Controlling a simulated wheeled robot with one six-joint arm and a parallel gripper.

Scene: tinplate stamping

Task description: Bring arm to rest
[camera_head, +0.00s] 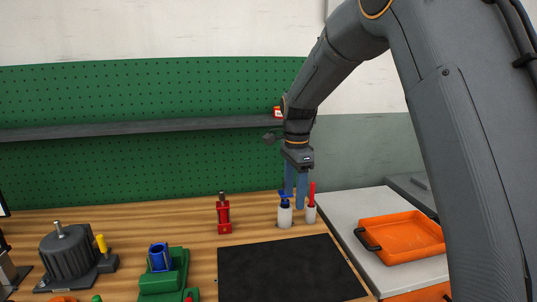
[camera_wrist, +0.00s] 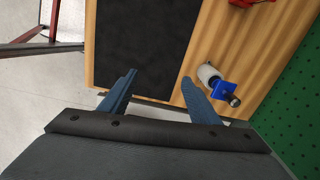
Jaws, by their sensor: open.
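My gripper (camera_head: 296,186) hangs from my arm, pointing down over the back right part of the wooden workbench (camera_head: 120,222). Its two blue fingers are apart with nothing between them, and in the wrist view my gripper (camera_wrist: 160,95) is also open and empty. A white bottle with a blue top (camera_head: 285,215) stands just below the fingers in the head view. In the wrist view the bottle (camera_wrist: 209,74) is beside the right finger, apart from it or touching, I cannot tell which. A black mat (camera_head: 288,270) lies on the bench in front.
A red-capped white bottle (camera_head: 311,210) and a red tool (camera_head: 223,214) stand near the bottles. A grey motor (camera_head: 70,255) and a green fixture with a blue cylinder (camera_head: 165,275) are at left. An orange tray (camera_head: 400,238) sits at right. A shelf (camera_head: 140,128) crosses the green pegboard.

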